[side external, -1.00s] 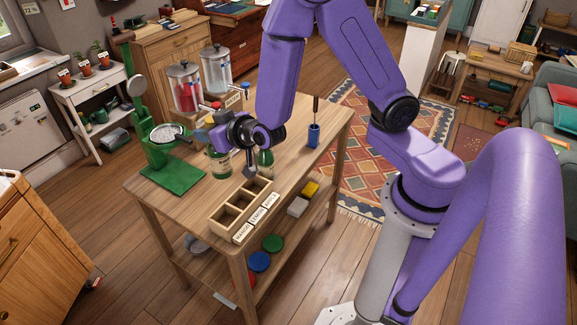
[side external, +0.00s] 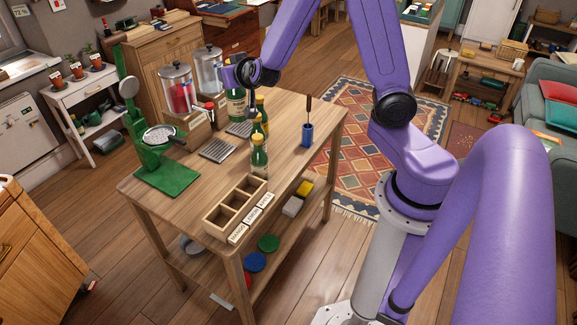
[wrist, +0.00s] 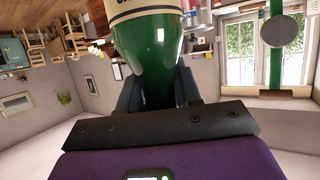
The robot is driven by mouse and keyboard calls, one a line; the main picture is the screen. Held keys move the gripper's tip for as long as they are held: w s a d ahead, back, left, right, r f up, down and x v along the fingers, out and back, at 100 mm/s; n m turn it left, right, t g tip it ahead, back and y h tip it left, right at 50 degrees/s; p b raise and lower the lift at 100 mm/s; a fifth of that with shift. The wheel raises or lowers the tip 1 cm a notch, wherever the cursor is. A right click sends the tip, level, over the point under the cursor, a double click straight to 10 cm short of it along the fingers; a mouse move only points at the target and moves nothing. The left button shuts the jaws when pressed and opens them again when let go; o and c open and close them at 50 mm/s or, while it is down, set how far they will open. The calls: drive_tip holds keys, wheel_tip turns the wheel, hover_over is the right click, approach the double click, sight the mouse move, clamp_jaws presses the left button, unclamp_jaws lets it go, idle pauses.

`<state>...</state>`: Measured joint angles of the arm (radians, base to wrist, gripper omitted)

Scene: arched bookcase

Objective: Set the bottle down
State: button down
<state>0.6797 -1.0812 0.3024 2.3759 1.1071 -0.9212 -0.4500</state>
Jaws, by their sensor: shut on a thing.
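My gripper (side external: 247,78) is shut on a green bottle (side external: 236,106) with a cream label, beside the drink dispensers at the back of the wooden table (side external: 190,187). The wrist view shows the held bottle (wrist: 150,48) between my gripper's fingers (wrist: 158,88). In the side view, I cannot tell whether its base touches anything. Several other green bottles (side external: 259,158) stand in a row in front of it, upright on the table.
Two drink dispensers (side external: 177,90) stand at the back left, with metal drip trays (side external: 217,150) nearby. A green press (side external: 150,150) is at left. A wooden three-compartment box (side external: 213,226) is at the front. A blue cup (side external: 307,134) with a tool stands right.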

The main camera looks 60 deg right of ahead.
drive_tip(key=s+d+f+n+t+y, duration=0.1)
drive_tip(key=s+d+f+y, duration=0.15)
drive_tip(key=d, duration=0.45)
drive_tip(key=s+d+f+n+y, duration=0.1)
drive_tip(key=s+d+f+n, duration=0.15)
drive_tip(key=d, duration=0.45)
drive_tip(key=s+a+f+n+y, duration=0.2)
drive_tip(key=f, duration=0.6)
drive_tip(key=s+a+f+n+y, duration=0.1)
drive_tip(key=s+a+f+y, duration=0.1)
drive_tip(key=f, duration=0.6)
drive_tip(key=shift+f+n+y, duration=0.35)
drive_tip(key=shift+f, duration=0.25)
drive_tip(key=c, duration=0.8)
unclamp_jaws()
drive_tip(key=shift+r, duration=0.1)
